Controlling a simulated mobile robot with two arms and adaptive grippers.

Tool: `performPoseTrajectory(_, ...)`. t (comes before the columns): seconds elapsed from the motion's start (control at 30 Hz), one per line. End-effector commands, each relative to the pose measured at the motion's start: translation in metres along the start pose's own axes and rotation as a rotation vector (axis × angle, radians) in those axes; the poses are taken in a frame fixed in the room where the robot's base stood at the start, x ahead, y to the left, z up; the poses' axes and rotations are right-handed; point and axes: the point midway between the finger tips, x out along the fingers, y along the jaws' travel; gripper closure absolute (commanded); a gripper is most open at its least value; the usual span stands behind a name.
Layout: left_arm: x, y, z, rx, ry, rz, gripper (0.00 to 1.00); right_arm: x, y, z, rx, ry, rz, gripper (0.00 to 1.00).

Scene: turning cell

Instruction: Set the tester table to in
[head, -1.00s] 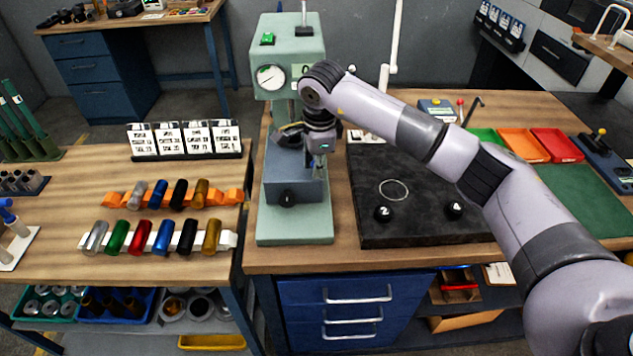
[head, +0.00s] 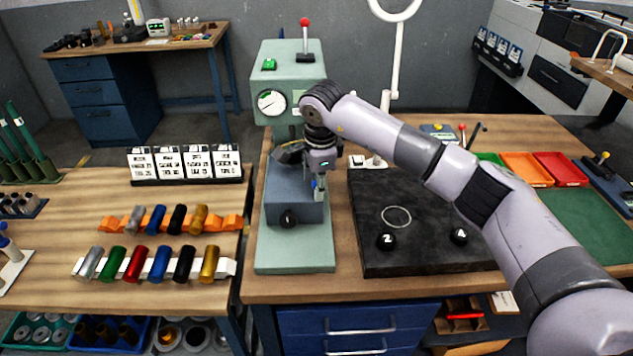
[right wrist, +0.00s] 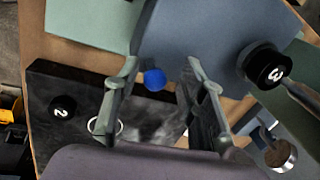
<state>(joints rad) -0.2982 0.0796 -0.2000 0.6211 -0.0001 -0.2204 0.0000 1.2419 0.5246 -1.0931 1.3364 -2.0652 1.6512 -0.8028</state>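The tester (head: 290,84) is a pale green machine with a round dial gauge and a green base (head: 295,255). Its blue-grey table (head: 293,207) sits on the base and has a black knob (head: 288,218) on its front. My right gripper (head: 319,190) points down at the table's right side. In the right wrist view, the right gripper (right wrist: 160,95) has its fingers apart, with a blue ball knob (right wrist: 155,79) between them beside the blue-grey table (right wrist: 200,35). I cannot tell whether either finger touches the ball. My left gripper is not in view.
A black plate (head: 430,215) with numbered black balls lies right of the tester. A black knob marked 3 (right wrist: 267,66) is close to the gripper in the wrist view.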

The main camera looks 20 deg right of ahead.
Motion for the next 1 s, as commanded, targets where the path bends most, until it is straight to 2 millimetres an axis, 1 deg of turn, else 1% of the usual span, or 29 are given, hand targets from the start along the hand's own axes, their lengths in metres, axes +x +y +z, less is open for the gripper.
performPoseTrajectory(0.03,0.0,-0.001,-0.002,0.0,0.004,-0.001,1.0,0.0,0.0,0.0,-0.001,0.0,0.001,0.62)
performPoseTrajectory(0.13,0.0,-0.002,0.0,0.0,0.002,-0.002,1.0,-0.002,0.0,0.001,-0.001,-0.001,0.001,0.62)
performPoseTrajectory(0.27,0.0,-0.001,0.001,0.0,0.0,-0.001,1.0,-0.017,-0.001,0.0,-0.001,0.0,-0.002,0.62)
performPoseTrajectory(0.6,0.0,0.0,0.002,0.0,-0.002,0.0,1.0,-0.087,-0.001,0.0,0.0,-0.001,-0.004,0.62)
performPoseTrajectory(0.7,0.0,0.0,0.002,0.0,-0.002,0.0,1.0,-0.103,-0.001,0.0,0.0,-0.001,-0.002,0.62)
performPoseTrajectory(0.83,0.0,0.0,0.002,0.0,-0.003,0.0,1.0,-0.115,-0.001,0.0,0.0,0.0,-0.001,0.62)
performPoseTrajectory(1.0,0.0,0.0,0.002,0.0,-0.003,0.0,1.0,-0.12,0.0,0.0,0.0,-0.001,0.0,0.62)
